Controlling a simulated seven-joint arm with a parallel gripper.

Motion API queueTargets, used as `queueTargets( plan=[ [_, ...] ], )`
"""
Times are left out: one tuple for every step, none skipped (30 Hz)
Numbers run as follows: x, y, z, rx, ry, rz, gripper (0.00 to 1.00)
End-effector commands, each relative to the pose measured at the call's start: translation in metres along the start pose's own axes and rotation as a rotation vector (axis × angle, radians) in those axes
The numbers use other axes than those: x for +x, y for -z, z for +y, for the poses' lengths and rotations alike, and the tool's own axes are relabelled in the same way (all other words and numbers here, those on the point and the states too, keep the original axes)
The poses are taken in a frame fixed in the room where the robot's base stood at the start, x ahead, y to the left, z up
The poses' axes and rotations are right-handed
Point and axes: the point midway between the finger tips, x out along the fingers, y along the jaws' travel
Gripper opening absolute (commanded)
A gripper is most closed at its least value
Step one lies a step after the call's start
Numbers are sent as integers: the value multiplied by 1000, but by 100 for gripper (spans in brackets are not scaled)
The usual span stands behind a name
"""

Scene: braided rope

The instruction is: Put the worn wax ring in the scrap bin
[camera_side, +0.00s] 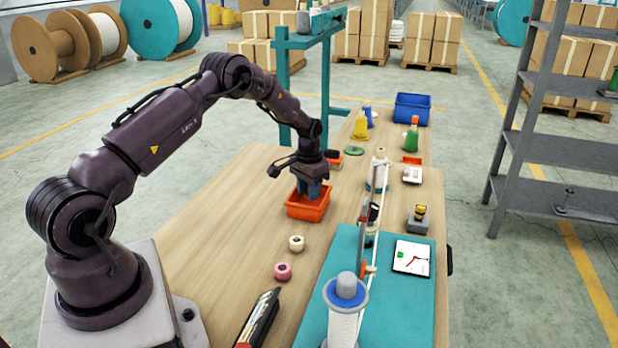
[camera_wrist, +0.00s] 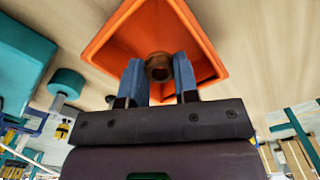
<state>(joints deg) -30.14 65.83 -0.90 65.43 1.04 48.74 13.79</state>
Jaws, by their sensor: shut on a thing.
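A brown ring (camera_wrist: 159,66), which looks like the worn wax ring, is held between the blue fingers of my gripper (camera_wrist: 160,75) in the wrist view. An open orange bin (camera_side: 307,211) stands on the wooden table in the side view; it also shows in the wrist view (camera_wrist: 196,29). My gripper (camera_side: 312,190) points down over this bin, with its fingertips at or within the bin's opening. In the side view the fingers and bin wall hide the ring. I cannot tell whether the ring touches the bin floor.
A cream ring (camera_side: 296,243) and a pink ring (camera_side: 283,271) lie on the table in front of the bin. A blue bin (camera_side: 412,108) stands at the far end.

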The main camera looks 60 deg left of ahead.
Motion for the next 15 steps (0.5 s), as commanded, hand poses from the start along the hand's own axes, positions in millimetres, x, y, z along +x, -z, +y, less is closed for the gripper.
queueTargets(
  plan=[
    [7, 0, 0, 0, 0, 0, 7],
    [10, 0, 0, 0, 0, 0, 7],
    [14, 0, 0, 0, 0, 0, 7],
    [16, 0, 0, 0, 0, 0, 7],
    [19, 0, 0, 0, 0, -1, 7],
    [21, 0, 0, 0, 0, -1, 7],
    [23, 0, 0, 0, 1, 0, 7],
    [24, 0, 0, 0, 1, 1, 7],
    [25, 0, 0, 0, 1, 1, 7],
    [26, 1, 0, 0, 1, 2, 7],
    [26, 1, 0, 0, 1, 2, 7],
    [27, 1, 0, 0, 1, 2, 7],
    [27, 1, 0, 0, 1, 2, 7],
    [27, 1, 0, 0, 1, 2, 7],
    [27, 1, 0, 0, 1, 2, 7]
  ],
)
